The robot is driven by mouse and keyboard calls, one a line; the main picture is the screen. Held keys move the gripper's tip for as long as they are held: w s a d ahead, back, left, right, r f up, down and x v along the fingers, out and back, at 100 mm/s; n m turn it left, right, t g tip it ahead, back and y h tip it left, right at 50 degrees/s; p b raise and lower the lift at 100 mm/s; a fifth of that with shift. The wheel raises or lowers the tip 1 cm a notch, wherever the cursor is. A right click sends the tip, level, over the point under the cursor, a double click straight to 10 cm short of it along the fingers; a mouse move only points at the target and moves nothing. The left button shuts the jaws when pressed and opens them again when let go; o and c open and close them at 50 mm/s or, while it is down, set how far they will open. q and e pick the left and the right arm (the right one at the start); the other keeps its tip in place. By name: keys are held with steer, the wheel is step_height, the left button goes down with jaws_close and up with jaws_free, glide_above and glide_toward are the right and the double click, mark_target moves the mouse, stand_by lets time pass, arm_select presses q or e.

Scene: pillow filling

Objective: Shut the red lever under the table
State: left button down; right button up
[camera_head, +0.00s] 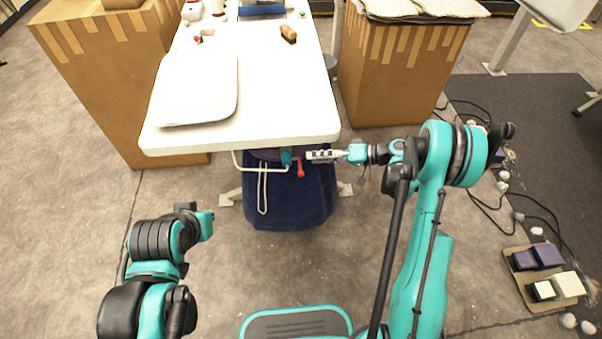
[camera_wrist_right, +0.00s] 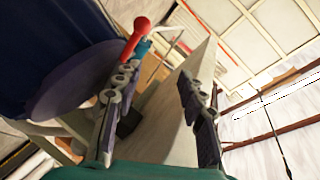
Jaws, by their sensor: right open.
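The red lever (camera_head: 300,168) hangs under the front edge of the white table (camera_head: 290,128), beside a teal fitting. In the right wrist view the red lever (camera_wrist_right: 141,27) has a round knob and shows just beyond the tip of one finger. My right gripper (camera_head: 322,155) is in front of the table edge, close to the lever on its right side. In the right wrist view my right gripper (camera_wrist_right: 155,88) has its fingers apart with nothing between them. My left arm is at lower left, and its gripper's fingers cannot be made out.
A dark blue bag (camera_head: 290,200) hangs under the table, with a white wire frame (camera_head: 262,169) beside it. A white pillow (camera_head: 198,88) lies on the table. Cardboard boxes stand at left (camera_head: 95,85) and right (camera_head: 392,75).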

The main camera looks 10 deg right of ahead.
mark_target(301, 173)
step_height(301, 173, down, 7)
steer(key=s+d+n+y, duration=0.2)
steer(key=y, duration=0.1)
steer(key=x, duration=0.2)
steer(key=b+x, duration=0.1)
steer(key=x, duration=0.1)
steer(key=b+x, duration=0.1)
steer(key=x, duration=0.1)
steer(key=shift+s+a+r, duration=0.2)
steer(key=shift+s+a, duration=0.05)
steer(key=shift+a, duration=0.1)
steer(key=shift+w+a+r, duration=0.1)
steer(key=shift+a, duration=0.35)
jaws_close()
